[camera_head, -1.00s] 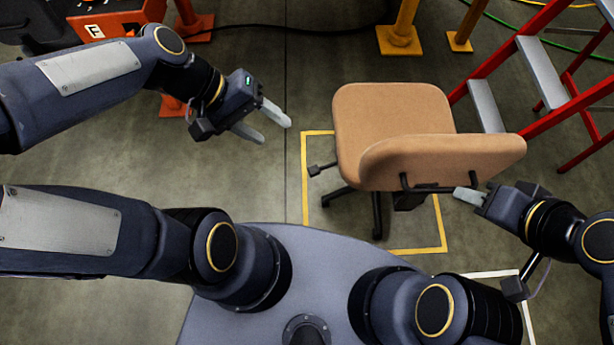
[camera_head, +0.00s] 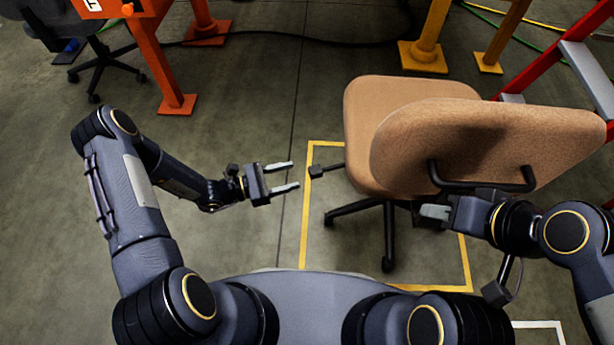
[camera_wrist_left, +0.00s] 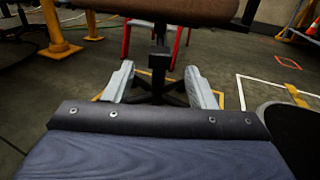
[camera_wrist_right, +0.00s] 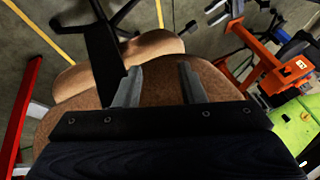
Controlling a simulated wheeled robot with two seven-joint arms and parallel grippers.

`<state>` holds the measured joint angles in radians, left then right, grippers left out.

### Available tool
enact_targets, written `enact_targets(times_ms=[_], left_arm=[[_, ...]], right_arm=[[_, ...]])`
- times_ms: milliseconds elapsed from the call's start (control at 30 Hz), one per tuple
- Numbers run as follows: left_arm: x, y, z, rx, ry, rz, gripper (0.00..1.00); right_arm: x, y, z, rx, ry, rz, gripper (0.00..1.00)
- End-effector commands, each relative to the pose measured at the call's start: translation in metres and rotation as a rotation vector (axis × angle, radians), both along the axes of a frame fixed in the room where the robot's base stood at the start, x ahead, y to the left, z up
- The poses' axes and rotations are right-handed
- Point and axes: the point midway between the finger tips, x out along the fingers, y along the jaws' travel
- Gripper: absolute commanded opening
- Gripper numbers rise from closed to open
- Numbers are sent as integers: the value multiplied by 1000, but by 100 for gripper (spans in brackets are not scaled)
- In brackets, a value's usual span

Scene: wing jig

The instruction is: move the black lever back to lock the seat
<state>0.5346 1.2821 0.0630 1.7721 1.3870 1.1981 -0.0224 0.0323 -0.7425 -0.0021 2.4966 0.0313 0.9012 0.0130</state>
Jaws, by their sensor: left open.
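The tan office chair (camera_head: 410,105) stands with its backrest (camera_head: 490,140) toward me. The black lever (camera_head: 318,171) sticks out to the left from under the seat, ending in a dark knob. My left gripper (camera_head: 294,175) is open, just left of the knob and pointing at it, with a small gap. In the left wrist view the lever knob (camera_wrist_left: 158,58) appears between and beyond the two fingers. My right gripper (camera_head: 428,212) is close to the backrest's underside, below its black bar (camera_head: 485,187). In the right wrist view its fingers (camera_wrist_right: 160,80) are apart, with the tan backrest behind them.
Yellow floor tape (camera_head: 305,225) frames the chair. Orange (camera_head: 165,70) and yellow (camera_head: 430,40) stands are at the back, with a red ladder (camera_head: 535,70) at the far right. A dark chair (camera_head: 95,60) stands at the far left. Floor left of the tape is clear.

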Motion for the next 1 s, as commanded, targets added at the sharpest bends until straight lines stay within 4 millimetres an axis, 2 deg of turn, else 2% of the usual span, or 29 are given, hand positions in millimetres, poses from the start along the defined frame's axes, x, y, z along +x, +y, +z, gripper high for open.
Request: enact_targets(times_ms=[500,867,1000], left_arm=[[23,-66,0,-1,0,-4,51],[25,-72,1,0,0,-2,51],[25,-72,1,0,0,-2,34]], right_arm=[[0,0,-17,0,-1,0,36],[0,0,-17,0,0,0,36],[0,0,-17,0,0,0,36]])
